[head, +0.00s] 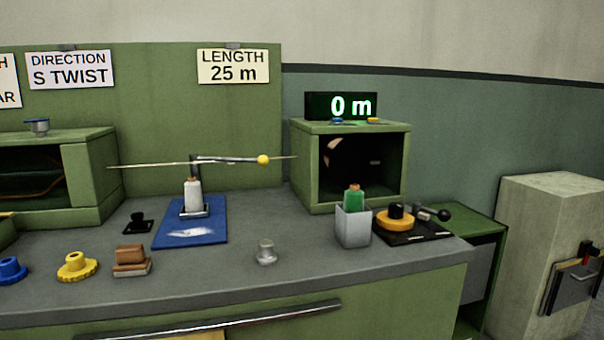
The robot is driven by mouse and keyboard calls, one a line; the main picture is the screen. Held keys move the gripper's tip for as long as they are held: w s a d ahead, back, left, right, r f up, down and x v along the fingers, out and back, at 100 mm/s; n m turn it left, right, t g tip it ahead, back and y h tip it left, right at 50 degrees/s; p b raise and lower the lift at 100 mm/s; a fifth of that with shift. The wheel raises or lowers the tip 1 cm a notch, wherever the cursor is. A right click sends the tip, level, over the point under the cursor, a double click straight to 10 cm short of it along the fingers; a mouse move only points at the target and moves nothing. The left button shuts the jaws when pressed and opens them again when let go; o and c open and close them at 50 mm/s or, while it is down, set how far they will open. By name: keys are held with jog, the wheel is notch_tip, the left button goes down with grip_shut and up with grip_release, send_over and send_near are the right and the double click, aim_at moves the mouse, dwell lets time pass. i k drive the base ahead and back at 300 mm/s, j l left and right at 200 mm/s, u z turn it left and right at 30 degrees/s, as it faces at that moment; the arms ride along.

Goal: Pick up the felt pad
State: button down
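No thing in the head view is plainly a felt pad by its look. A small brown stepped block (132,261) sits on the grey bench top (330,275) near the front left; it may be the felt pad, but I cannot tell its material. A flat blue mat (189,238) lies farther back, with a white patch on it and a white spool (193,195) standing at its far part. My gripper is not in view.
A yellow flanged knob (77,267) and a blue one (10,270) sit left of the brown block. A black piece (139,222) lies behind it. A metal knob (265,252) and grey cup (353,226) stand rightward. A thin rod (140,165) spans above the mat.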

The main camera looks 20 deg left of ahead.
aim_at(131, 260)
jog(key=u, duration=1.95)
